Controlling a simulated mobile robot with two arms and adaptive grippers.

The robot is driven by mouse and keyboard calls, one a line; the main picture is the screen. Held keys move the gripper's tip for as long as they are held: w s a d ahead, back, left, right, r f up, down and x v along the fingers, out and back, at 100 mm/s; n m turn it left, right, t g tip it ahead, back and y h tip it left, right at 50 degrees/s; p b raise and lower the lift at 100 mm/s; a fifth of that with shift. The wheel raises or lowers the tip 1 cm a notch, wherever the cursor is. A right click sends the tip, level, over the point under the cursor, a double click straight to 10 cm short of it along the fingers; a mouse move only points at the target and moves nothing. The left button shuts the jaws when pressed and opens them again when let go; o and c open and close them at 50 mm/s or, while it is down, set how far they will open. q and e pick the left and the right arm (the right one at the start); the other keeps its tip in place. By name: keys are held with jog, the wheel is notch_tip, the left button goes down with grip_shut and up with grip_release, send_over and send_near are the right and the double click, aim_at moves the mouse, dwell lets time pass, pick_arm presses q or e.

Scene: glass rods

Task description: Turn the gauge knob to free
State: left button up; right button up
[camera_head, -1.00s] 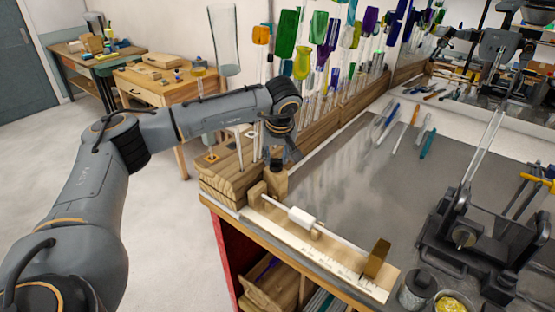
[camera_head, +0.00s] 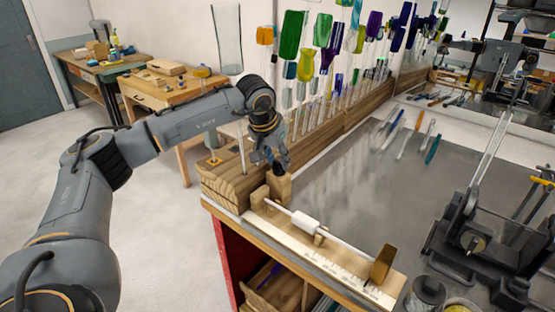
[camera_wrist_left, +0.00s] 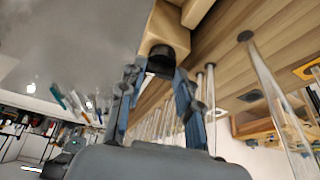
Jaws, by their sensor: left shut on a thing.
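The gauge (camera_head: 330,262) is a pale wooden board with scale marks at the front edge of the bench. A glass rod with a white sleeve (camera_head: 306,222) lies along it, and a brown end plate (camera_head: 383,264) stands at its right end. The dark gauge knob (camera_head: 278,168) sits on a wooden block (camera_head: 279,187) at the gauge's left end. My left gripper (camera_head: 281,161) points down at the knob and is shut on it. In the left wrist view, the fingers (camera_wrist_left: 158,82) stand on both sides of the dark knob (camera_wrist_left: 162,54). The knob's marking cannot be read. My right gripper is not in view.
A stepped wooden rack (camera_head: 232,187) with upright glass rods stands just left of the gauge. Several thin tools (camera_head: 410,135) lie at the back of the grey bench top (camera_head: 375,195). A dark machine (camera_head: 475,240) stands at the right. The bench middle is clear.

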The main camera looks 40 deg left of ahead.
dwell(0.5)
pick_arm(q)
jog(key=o, duration=1.1)
jog(key=shift+o, duration=0.2)
jog(key=v, duration=0.7)
jog(key=shift+r, duration=0.3)
